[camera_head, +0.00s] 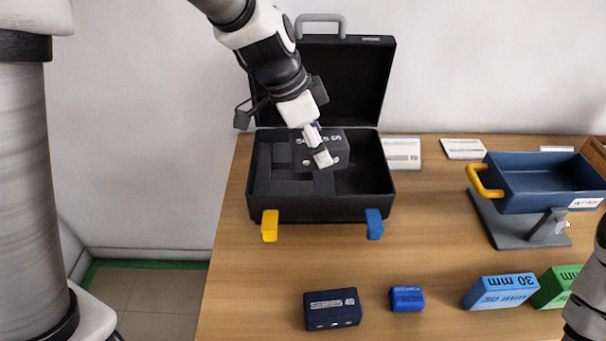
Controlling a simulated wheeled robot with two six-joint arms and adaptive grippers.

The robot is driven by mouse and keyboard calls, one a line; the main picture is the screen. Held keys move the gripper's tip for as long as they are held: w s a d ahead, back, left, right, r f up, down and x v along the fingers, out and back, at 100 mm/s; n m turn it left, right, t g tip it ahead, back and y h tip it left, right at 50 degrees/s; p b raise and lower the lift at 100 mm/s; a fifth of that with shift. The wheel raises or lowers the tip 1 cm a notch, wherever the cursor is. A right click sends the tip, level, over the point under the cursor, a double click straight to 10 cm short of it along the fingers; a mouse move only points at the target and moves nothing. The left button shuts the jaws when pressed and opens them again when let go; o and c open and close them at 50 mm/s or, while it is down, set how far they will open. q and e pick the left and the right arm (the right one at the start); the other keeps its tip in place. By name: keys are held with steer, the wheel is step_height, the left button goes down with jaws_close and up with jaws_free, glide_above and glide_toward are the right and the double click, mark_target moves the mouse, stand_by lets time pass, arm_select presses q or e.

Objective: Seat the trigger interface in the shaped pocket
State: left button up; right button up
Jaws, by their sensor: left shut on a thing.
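My left gripper (318,147) comes down from the top over the open black case (322,208). It is shut on a dark box with pale lettering (338,139), likely the trigger interface, though its label is too small to read. The held box is over or inside the dark case interior; whether it touches the insert cannot be told. Recessed shapes show in the insert (262,178) at its left, and the gripper and box hide part of the pockets. My right gripper is not seen; only part of my arm shows at the right edge.
The case lid stands open behind. A yellow latch (269,225) and a blue latch (374,224) hang in front. A navy box (331,308), a small blue block (407,298), light blue (500,291) and green blocks (558,287) stand nearer. A blue tray (540,180) stands right.

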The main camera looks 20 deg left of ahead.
arm_select(q)
steer(key=w+a+m+p, duration=0.2)
steer(key=w+a+p, duration=0.2)
steer(key=w+a, duration=0.3)
step_height(320, 180, down, 7)
steer(key=w+a+p, duration=0.1)
steer(key=a+p, duration=0.1)
steer(key=a, duration=0.1)
steer(key=shift+n+h+p, duration=0.3)
steer(key=shift+p, duration=0.05)
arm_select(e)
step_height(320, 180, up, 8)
arm_select(q)
steer(key=shift+w, duration=0.1)
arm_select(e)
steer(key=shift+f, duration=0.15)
arm_select(q)
step_height(320, 180, down, 6)
steer(key=b, duration=0.5)
steer(key=shift+b, duration=0.4)
steer(key=shift+r, duration=0.1)
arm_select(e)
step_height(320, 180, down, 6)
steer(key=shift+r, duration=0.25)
